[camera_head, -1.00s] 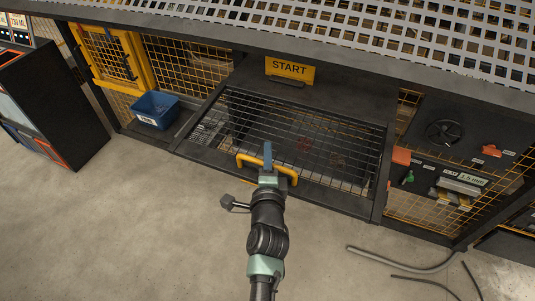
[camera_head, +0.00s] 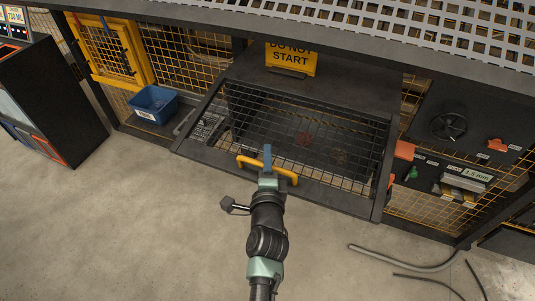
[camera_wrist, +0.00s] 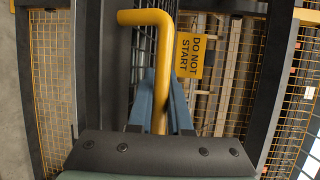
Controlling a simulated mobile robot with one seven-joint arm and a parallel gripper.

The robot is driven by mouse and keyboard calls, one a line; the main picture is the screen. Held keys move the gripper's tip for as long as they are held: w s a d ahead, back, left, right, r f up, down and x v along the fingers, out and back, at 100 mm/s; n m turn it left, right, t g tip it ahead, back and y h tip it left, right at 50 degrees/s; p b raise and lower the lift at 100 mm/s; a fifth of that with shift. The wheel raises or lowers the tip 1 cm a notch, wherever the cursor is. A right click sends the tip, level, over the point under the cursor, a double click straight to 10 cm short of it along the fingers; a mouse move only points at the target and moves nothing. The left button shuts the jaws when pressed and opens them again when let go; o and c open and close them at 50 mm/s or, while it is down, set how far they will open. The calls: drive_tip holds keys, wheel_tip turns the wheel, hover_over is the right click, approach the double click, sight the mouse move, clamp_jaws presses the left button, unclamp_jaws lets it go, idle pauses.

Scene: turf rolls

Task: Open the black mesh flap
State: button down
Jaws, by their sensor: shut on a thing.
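The black mesh flap (camera_head: 320,135) is a dark wire grid in the middle bay of the machine. Its yellow bar handle (camera_head: 247,161) is on the near side, and the handle is large in the wrist view (camera_wrist: 147,17). My gripper (camera_head: 267,160) is shut on this handle, with the blue fingers on both sides of the bar in the wrist view (camera_wrist: 160,100). The fingers hide part of the bar. I cannot tell for sure from this angle how far the flap stands from its frame.
A yellow "DO NOT START" sign (camera_head: 290,58) stands behind the flap. A blue bin (camera_head: 156,104) is at left, and a panel with a black handwheel (camera_head: 447,127) is at right. Loose hoses (camera_head: 400,262) lie on the floor at right. The front floor is otherwise clear.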

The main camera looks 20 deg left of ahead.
drive_tip(key=shift+f, duration=0.8)
drive_tip(key=shift+r, duration=0.1)
drive_tip(key=c, duration=0.8)
unclamp_jaws()
drive_tip(key=shift+c, duration=0.2)
drive_tip(key=b+v, duration=0.2)
drive_tip(key=v, duration=1.1)
